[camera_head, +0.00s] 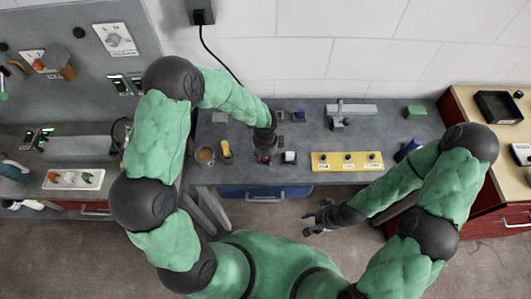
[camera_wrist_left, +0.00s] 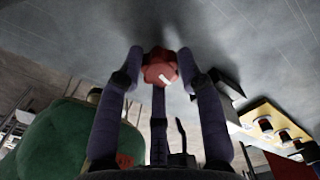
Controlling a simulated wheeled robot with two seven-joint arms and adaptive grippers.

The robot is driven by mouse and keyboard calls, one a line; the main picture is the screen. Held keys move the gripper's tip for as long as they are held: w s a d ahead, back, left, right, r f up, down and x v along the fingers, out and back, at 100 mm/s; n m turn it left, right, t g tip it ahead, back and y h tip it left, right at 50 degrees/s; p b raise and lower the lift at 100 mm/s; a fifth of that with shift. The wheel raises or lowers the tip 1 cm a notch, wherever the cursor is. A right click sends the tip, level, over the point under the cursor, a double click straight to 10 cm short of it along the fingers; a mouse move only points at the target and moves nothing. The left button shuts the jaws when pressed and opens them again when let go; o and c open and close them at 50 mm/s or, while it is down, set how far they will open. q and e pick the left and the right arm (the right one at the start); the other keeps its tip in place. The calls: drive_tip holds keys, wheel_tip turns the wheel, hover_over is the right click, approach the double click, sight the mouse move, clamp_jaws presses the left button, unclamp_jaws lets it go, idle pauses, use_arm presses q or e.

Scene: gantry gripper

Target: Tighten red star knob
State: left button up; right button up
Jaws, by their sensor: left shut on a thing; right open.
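The red star knob (camera_wrist_left: 160,67) has a white mark on its face and sits between my left gripper's fingertips in the left wrist view. My left gripper (camera_wrist_left: 162,72) is shut on it, with a finger on either side. In the head view the knob (camera_head: 264,159) is a small red spot at the front of the grey workbench, mostly hidden under my left gripper (camera_head: 265,150). My right gripper (camera_head: 318,217) is open and empty, over the floor in front of the bench.
A yellow panel (camera_head: 347,153) with several dark knobs lies right of my left gripper. A white-topped part (camera_head: 289,157) stands close beside it. A cup (camera_head: 205,155) and a yellow-handled item (camera_head: 226,149) stand to the left. A green block (camera_head: 415,112) lies at the back right.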

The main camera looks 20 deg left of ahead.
use_arm(q)
drive_tip(key=m+p, duration=0.3)
drive_tip(key=m, duration=0.1)
drive_tip(key=shift+s+m, duration=0.15)
drive_tip(key=shift+m, duration=0.15)
drive_tip(key=m+p, duration=0.2)
drive_tip(key=m, duration=0.1)
drive_tip(key=shift+r+m+p, duration=0.1)
drive_tip(key=shift+m+p, duration=0.2)
drive_tip(key=shift+m, duration=0.1)
drive_tip(key=m+p, duration=0.2)
drive_tip(key=m, duration=0.2)
drive_tip(key=shift+p, duration=0.35)
drive_tip(key=shift+m+p, duration=0.65)
drive_tip(key=shift+m, duration=0.45)
drive_tip(key=shift+w, duration=0.2)
drive_tip(key=o, duration=1.1)
drive_tip(key=shift+o, duration=0.2)
